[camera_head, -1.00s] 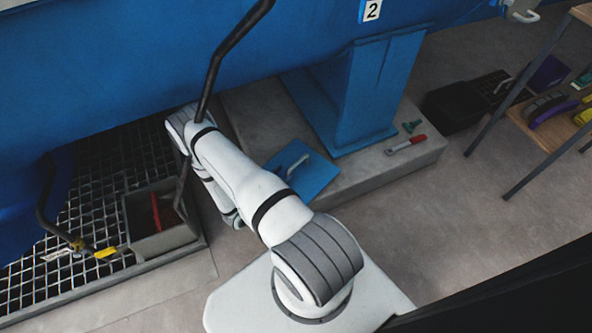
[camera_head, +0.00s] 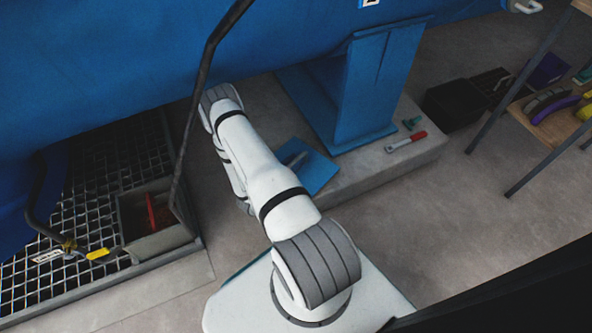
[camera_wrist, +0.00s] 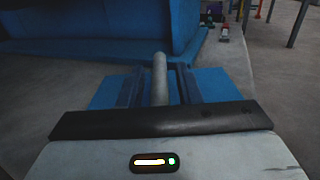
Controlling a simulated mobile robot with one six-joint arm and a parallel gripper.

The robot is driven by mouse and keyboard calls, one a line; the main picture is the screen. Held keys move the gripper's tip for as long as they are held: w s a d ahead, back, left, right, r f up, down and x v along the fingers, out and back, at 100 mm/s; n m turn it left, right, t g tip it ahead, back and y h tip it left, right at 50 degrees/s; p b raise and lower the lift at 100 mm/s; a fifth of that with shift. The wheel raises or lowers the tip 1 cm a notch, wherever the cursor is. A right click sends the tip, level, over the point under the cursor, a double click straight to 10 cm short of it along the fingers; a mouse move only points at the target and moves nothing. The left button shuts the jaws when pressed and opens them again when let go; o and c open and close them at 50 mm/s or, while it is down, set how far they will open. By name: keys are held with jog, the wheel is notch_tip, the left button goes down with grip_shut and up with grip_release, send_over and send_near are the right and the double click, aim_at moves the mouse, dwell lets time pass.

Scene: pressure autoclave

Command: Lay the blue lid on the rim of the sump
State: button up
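The blue lid (camera_head: 318,172) lies on the concrete beside the blue support, partly hidden by my arm in the head view. In the wrist view the lid (camera_wrist: 222,88) lies below my gripper, with its grey bar handle (camera_wrist: 160,78) pointing away. My gripper (camera_wrist: 160,86) has its two dark fingers on either side of the handle, with narrow gaps, so it looks open around it. In the head view my gripper is hidden behind my arm. The sump (camera_head: 160,244) is a grey open box at the grating's right edge, with something red inside.
A blue support (camera_head: 362,95) stands on a concrete plinth (camera_head: 375,172). A red-handled tool (camera_head: 406,142) and a small green part (camera_head: 411,123) lie on it.

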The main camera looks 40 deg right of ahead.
grip_shut()
dwell(1.1)
